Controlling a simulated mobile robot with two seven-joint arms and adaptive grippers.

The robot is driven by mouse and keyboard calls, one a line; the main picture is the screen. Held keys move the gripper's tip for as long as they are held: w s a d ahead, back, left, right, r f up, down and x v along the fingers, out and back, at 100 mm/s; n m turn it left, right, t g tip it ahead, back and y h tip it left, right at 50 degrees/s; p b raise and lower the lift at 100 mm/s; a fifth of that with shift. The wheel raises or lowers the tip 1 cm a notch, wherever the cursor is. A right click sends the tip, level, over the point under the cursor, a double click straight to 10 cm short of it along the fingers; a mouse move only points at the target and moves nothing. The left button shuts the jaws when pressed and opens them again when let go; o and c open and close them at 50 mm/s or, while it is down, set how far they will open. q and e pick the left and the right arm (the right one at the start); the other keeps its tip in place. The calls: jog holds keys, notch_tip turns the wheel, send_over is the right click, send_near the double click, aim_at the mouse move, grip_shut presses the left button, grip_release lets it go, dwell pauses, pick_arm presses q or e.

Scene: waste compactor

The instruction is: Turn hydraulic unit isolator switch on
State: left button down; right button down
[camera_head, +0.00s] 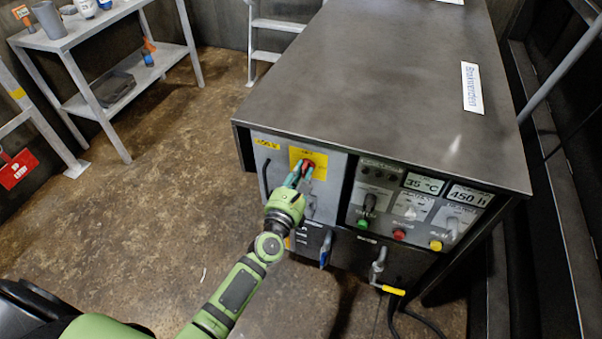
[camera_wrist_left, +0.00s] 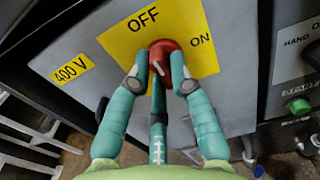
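The isolator switch is a red rotary knob (camera_wrist_left: 163,62) on a yellow plate (camera_wrist_left: 120,42) marked OFF at the top and ON at the right. In the head view, the red knob (camera_head: 308,165) is on the left part of the hydraulic unit's front panel. My left gripper (camera_head: 298,174) is at the knob. In the left wrist view, the green fingers of my left gripper (camera_wrist_left: 160,72) converge on both sides of the knob and appear to touch it. A third finger is below it. A small white mark shows on the knob; its exact setting is unclear. My right gripper is not in view.
The hydraulic unit (camera_head: 390,70) has a wide flat top overhanging its front. A shelf table (camera_head: 80,35) stands at the back left. The floor at left is clear.

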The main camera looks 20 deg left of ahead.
pick_arm(q)
jog(key=shift+m, duration=0.3)
jog(key=m, duration=0.3)
jog(key=shift+r, duration=0.1)
jog(key=m+p, duration=0.1)
jog(key=m, duration=0.4)
jog(key=shift+d+r, duration=0.1)
jog(key=m+p, duration=0.1)
jog(key=m, duration=0.3)
jog(key=shift+m, duration=0.3)
jog(key=m+p, duration=0.1)
jog(key=m, duration=0.3)
jog(key=shift+d+m, duration=0.15)
jog(key=shift+m, duration=0.15)
jog(key=c, duration=1.1)
grip_release()
